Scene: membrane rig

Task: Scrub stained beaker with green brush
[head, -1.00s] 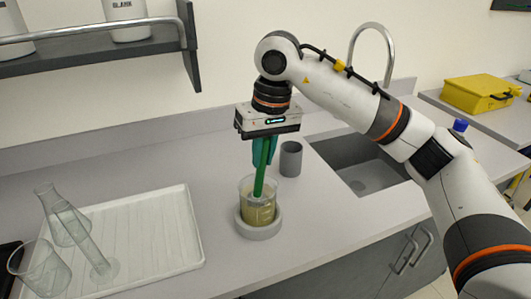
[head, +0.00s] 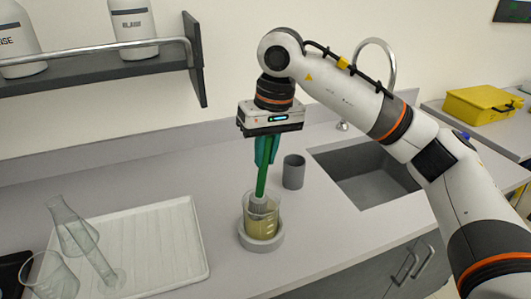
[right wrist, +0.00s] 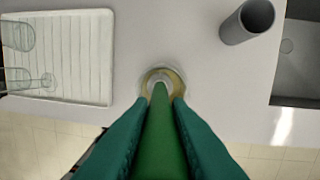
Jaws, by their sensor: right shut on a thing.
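The stained beaker (head: 262,222) holds a murky yellowish layer and stands upright in a grey ring holder (head: 261,241) on the counter. My right gripper (head: 265,160) points down above it, its teal fingers shut on the green brush (head: 261,182). The brush's pale bristle head is inside the upper part of the beaker, with the handle leaning slightly. In the right wrist view the brush handle (right wrist: 160,135) runs between the fingers down to the beaker (right wrist: 162,78). My left gripper is not in view.
A grey cup (head: 293,172) stands close behind and right of the beaker. The sink (head: 365,170) is further right. A white drying tray (head: 160,245) with clear glassware (head: 80,240) lies left. A shelf (head: 100,68) with bottles hangs at upper left.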

